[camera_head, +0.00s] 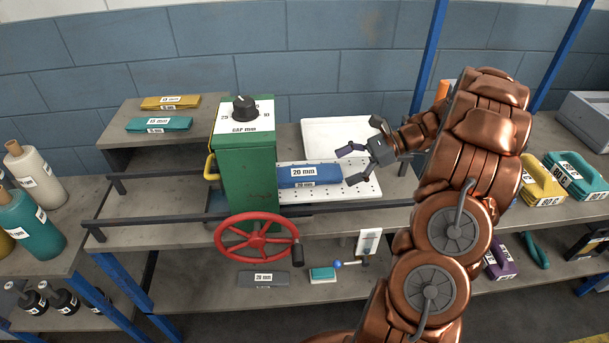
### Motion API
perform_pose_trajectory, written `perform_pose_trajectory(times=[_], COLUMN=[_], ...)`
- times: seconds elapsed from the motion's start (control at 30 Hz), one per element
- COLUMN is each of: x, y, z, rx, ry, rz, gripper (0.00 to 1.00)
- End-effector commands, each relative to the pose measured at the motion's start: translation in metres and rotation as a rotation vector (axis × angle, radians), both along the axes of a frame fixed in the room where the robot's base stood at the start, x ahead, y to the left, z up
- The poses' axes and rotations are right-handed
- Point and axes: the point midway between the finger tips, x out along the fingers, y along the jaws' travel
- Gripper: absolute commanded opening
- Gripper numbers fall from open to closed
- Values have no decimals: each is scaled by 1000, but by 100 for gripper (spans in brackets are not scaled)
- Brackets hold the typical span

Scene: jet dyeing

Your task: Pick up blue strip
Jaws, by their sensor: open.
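The blue strip (309,176) is a flat block labelled "20 mm". It lies on a white perforated tray (350,190), just right of the green machine (247,175). My gripper (350,165) reaches in from the right. Its dark fingers are spread open at the strip's right end, one towards the back and one towards the front. The gripper is empty. Whether a finger touches the strip cannot be told from this view.
A black rail (345,206) runs in front of the tray. A red handwheel (257,238) sticks out below the machine. A yellow strip (170,102) and a teal strip (159,124) lie on the raised shelf at left.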

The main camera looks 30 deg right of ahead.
Motion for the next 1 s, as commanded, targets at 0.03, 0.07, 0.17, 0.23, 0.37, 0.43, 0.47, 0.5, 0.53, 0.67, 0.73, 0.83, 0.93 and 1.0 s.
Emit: perform_pose_trajectory(times=[0.03,0.07,0.17,0.23,0.37,0.43,0.47,0.5,0.53,0.67,0.73,0.83,0.93,1.0], x=[1,1,2,3,7,10,11,12,13,21,26,31,35,36], y=[-11,-15,-24,-25,-15,-9,-7,-4,-2,9,18,29,36,39], z=[-3,-4,-6,-7,-10,-13,-14,-15,-16,-18,-20,-25,-30,-32], rx=[15,23,42,49,54,55,55,54,53,51,52,54,53,52], ry=[3,2,7,8,8,9,9,9,10,11,10,11,10,10], rz=[-26,-38,-65,-72,-72,-72,-73,-73,-73,-72,-70,-70,-73,-73], gripper=[96,96,96,96,96,96,96,96,96,96,96,96,96,96])
